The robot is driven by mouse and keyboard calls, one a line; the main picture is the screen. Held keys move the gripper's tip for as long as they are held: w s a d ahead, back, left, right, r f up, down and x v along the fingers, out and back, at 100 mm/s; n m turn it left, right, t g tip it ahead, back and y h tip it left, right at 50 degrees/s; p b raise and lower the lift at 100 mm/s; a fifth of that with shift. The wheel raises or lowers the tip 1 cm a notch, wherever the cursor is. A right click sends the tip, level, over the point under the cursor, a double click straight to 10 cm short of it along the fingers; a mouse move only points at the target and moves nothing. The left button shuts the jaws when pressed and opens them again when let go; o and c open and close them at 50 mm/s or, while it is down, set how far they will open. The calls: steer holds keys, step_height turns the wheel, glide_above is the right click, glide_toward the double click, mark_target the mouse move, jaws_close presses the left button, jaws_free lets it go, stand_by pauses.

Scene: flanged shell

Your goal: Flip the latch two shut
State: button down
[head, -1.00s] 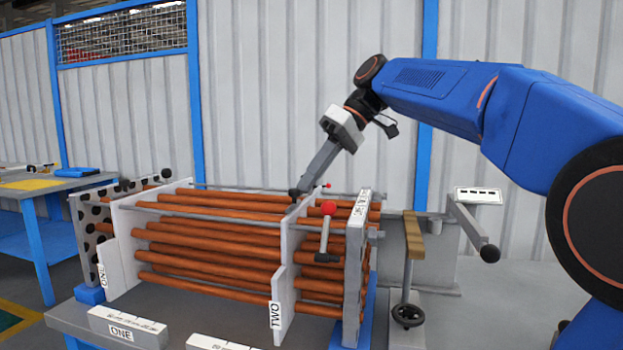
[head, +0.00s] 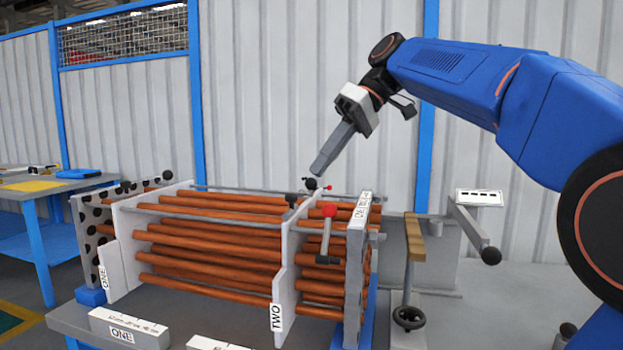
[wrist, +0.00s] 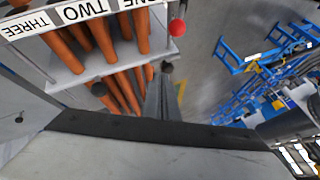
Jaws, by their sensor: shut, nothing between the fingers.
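The plate marked TWO (head: 284,285) stands upright across the orange tube bundle (head: 210,228). A black-knobbed latch sits at the top of this plate; its dark pivot (head: 290,200) is on the plate edge and its round knob (head: 311,184) lies up and to the right. My gripper (head: 318,170) is shut and empty, with its tip just above the knob and seemingly apart from it. In the wrist view the narrow fingers (wrist: 160,92) point toward a black knob (wrist: 167,66). Whether the latch is fully seated cannot be told.
A red-knobbed lever (head: 328,210) stands right of plate TWO, near the end plate (head: 356,240). Plate ONE (head: 122,250) with another black knob (head: 167,175) is at the left. A lever with a black handle (head: 490,256) is at the right.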

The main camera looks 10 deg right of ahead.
steer(key=v, duration=0.6)
steer(key=shift+d+r, duration=0.25)
